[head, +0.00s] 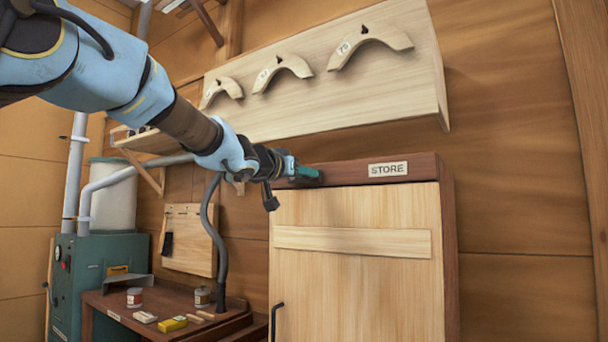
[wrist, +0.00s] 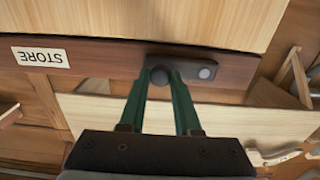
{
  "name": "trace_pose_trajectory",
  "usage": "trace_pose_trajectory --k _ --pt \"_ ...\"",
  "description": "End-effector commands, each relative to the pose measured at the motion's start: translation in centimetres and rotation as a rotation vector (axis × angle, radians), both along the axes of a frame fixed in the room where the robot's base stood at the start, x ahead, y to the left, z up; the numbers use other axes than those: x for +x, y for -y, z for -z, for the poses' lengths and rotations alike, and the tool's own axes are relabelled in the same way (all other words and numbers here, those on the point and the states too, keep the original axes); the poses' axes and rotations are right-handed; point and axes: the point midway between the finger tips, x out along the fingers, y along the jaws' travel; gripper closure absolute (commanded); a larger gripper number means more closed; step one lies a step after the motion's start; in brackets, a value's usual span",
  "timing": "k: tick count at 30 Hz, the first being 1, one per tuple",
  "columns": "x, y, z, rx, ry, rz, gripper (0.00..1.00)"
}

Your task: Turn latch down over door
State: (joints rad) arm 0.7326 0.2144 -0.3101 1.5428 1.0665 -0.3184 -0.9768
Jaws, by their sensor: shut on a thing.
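The latch (wrist: 190,62) is a short dark bar with a round grey pivot disc near one end. In the wrist view it lies lengthwise along the dark header (wrist: 105,55), beside the edge of the pale door (wrist: 120,15). A round dark knob (wrist: 160,76) on its other end sits between the teal fingertips of my gripper (wrist: 161,80), which is shut on it. In the head view my gripper (head: 303,173) is at the left end of the header (head: 425,166), mostly hiding the latch. The wooden door (head: 360,295) below looks closed.
A STORE label (head: 388,169) is on the header. A pale shelf board (head: 300,100) with curved wooden pieces hangs above. A black handle (head: 277,318) is on the door's left. A bench (head: 165,305) with jars and a bent grey pipe (head: 210,220) stand left.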

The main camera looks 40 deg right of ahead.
Motion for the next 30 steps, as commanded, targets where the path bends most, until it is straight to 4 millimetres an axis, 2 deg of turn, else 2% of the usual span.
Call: trace_pose_trajectory --k 17,23,30 --pt "0.0 0.0 0.3 0.009 0.034 0.000 1.00" --pt "0.0 0.0 1.1 0.036 0.135 -0.001 1.00" --pt "0.3 -0.1 2.4 0.089 0.333 -0.001 1.00"
